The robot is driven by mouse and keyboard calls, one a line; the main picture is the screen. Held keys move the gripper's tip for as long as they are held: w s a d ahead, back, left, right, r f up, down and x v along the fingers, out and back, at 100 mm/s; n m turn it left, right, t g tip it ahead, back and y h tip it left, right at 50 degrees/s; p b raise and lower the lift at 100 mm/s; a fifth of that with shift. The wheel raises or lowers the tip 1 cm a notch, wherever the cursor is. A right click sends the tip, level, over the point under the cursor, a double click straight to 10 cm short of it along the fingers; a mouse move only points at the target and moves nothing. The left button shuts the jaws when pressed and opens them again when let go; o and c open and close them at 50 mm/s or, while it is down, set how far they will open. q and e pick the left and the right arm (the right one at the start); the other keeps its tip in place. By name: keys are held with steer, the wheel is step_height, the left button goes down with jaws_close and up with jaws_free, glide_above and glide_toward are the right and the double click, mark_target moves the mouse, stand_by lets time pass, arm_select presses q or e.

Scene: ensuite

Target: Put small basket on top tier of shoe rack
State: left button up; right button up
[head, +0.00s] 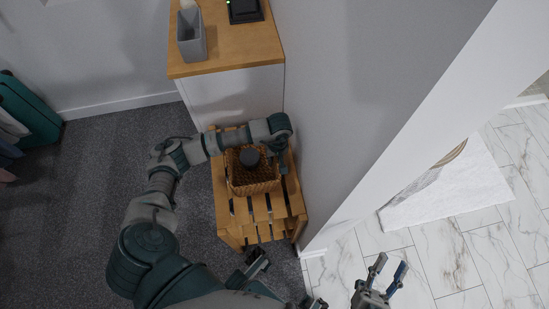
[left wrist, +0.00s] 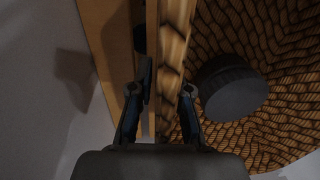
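The small woven basket (head: 253,182) sits on the top slats of the wooden shoe rack (head: 238,217), towards its back. A dark round object (head: 249,157) is in the basket and also shows in the left wrist view (left wrist: 232,88). My left gripper (head: 284,167) points down at the basket's right side. In the left wrist view, its fingers (left wrist: 167,88) are apart, one on each side of the basket wall (left wrist: 175,50); firm contact is not visible. My right gripper (head: 384,275) is open and empty over the tiled floor, at the lower right.
A white cabinet with a wooden top (head: 232,45) stands behind the rack, bearing a grey holder (head: 191,38) and a dark device (head: 244,10). A wall (head: 335,100) rises close to the rack's right side. Carpet on the left is mostly clear; a green suitcase (head: 32,112) stands far left.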

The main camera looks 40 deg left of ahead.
arm_select(q)
steer(key=shift+o, duration=0.5)
